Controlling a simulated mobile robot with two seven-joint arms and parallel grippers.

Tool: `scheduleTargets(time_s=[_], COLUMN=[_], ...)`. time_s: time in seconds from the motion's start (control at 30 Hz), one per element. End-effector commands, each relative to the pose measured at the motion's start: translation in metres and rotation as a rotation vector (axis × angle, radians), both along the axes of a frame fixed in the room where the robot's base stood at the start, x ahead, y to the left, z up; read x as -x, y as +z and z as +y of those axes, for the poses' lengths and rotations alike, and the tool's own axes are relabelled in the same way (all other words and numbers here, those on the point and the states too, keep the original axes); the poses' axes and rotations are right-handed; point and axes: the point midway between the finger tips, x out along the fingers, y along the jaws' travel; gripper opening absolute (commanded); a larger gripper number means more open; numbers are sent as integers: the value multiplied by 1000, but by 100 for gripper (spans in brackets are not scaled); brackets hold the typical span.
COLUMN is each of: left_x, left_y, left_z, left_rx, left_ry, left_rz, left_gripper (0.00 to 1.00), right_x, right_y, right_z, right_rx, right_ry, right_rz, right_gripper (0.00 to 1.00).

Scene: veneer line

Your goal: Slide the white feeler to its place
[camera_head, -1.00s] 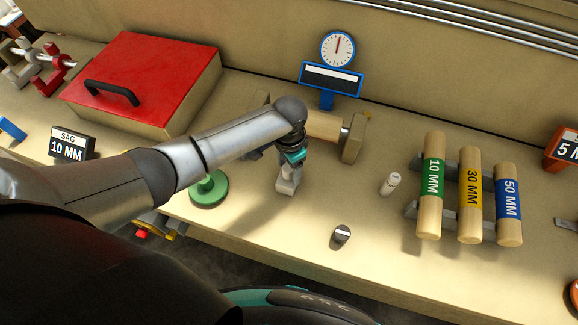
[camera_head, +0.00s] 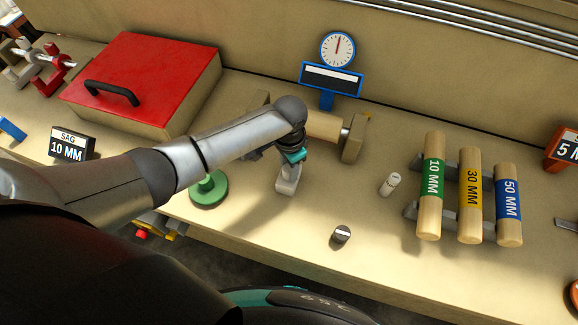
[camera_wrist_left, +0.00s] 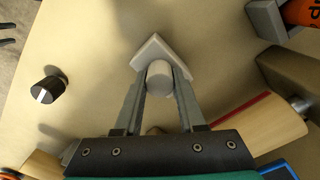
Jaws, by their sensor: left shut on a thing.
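My left gripper (camera_head: 289,176) is above the bench, just in front of a wooden roller (camera_head: 324,126). In the left wrist view its two fingers (camera_wrist_left: 159,85) are shut on the upright round post of the white feeler (camera_wrist_left: 159,74). The feeler's pale angular base (camera_wrist_left: 150,48) shows just beyond the fingertips, at or close to the bench top. In the head view the fingers and the feeler partly merge, so contact with the bench is hard to tell. My right gripper does not show in either view.
A dark knob (camera_head: 341,234) stands at the front edge. A green disc (camera_head: 209,190) sits left of the gripper. A dial gauge (camera_head: 337,49) stands behind. Bench between knob and gripper is clear.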

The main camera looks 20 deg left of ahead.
Motion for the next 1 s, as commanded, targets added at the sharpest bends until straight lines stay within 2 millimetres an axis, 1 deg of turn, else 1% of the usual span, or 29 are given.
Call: scheduleTargets(time_s=[0.73, 0.87, 1.0], left_x=[-1, -14, -34], left_y=[0, -2, -3], left_z=[0, 0, -1], left_rx=[-1, -2, -1], left_ry=[1, 1, 3], left_rz=[-1, -4, -5], left_gripper=[0, 0, 0], right_x=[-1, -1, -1], right_y=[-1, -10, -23], right_z=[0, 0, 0], right_rx=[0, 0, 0], right_ry=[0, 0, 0], right_rz=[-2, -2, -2], right_gripper=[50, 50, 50])
